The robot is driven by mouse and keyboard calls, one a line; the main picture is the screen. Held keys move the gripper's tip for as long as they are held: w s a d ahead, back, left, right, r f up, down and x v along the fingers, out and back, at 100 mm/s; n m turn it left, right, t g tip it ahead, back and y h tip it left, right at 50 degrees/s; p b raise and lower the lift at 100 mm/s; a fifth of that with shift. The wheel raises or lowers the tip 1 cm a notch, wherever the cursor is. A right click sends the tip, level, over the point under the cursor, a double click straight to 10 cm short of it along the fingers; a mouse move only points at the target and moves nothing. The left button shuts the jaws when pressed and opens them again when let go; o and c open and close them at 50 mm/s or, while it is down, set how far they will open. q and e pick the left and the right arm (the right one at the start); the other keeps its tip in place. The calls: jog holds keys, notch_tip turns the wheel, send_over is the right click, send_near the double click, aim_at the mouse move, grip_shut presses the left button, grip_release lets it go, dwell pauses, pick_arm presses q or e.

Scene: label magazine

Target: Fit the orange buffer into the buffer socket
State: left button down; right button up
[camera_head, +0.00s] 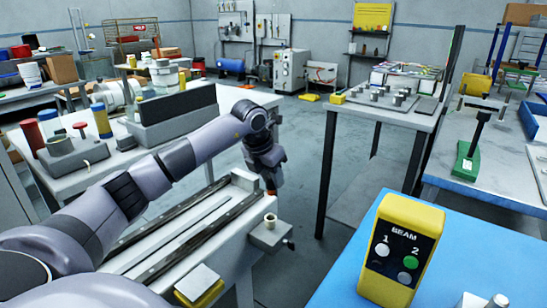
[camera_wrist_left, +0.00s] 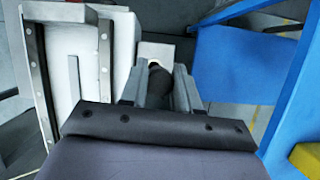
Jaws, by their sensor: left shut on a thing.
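My left gripper (camera_head: 271,183) points down over the right end of the long rail bench. In the wrist view my left gripper (camera_wrist_left: 157,88) is shut on a dark, rounded piece (camera_wrist_left: 158,84), which I take for the buffer. In the head view a small orange-red tip (camera_head: 271,192) shows just below the fingers; the rest of it is hidden. A round cream-coloured socket (camera_head: 270,217) stands on a grey block just below the gripper. In the wrist view a pale ring (camera_wrist_left: 154,64) shows beyond the held piece; I cannot tell whether they touch. My right gripper is not in view.
The rail bench (camera_head: 215,214) runs beside the socket block. A yellow-edged pad (camera_head: 199,284) lies at its near end. A yellow BEAM box (camera_head: 402,250) stands on the blue table (camera_head: 345,255) at the right. Open floor (camera_head: 300,210) lies between.

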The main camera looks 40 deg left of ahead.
aim_at(270, 194)
pick_arm(q)
jog(key=shift+s+f+n, duration=0.15)
jog(key=shift+f+n, duration=0.15)
jog(key=shift+f, duration=0.15)
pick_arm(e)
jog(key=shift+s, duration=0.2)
pick_arm(q)
jog(key=shift+a, duration=0.1)
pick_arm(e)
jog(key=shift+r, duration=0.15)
pick_arm(q)
jog(key=shift+f+b, duration=1.4)
jog(key=shift+f, duration=1.55)
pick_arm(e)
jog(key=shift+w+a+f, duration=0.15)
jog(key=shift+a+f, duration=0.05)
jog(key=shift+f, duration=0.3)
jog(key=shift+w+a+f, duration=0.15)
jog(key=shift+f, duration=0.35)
pick_arm(q)
jog(key=shift+r, duration=0.1)
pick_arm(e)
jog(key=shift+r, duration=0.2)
pick_arm(q)
jog(key=shift+f+b, duration=1)
jog(key=shift+f, duration=0.8)
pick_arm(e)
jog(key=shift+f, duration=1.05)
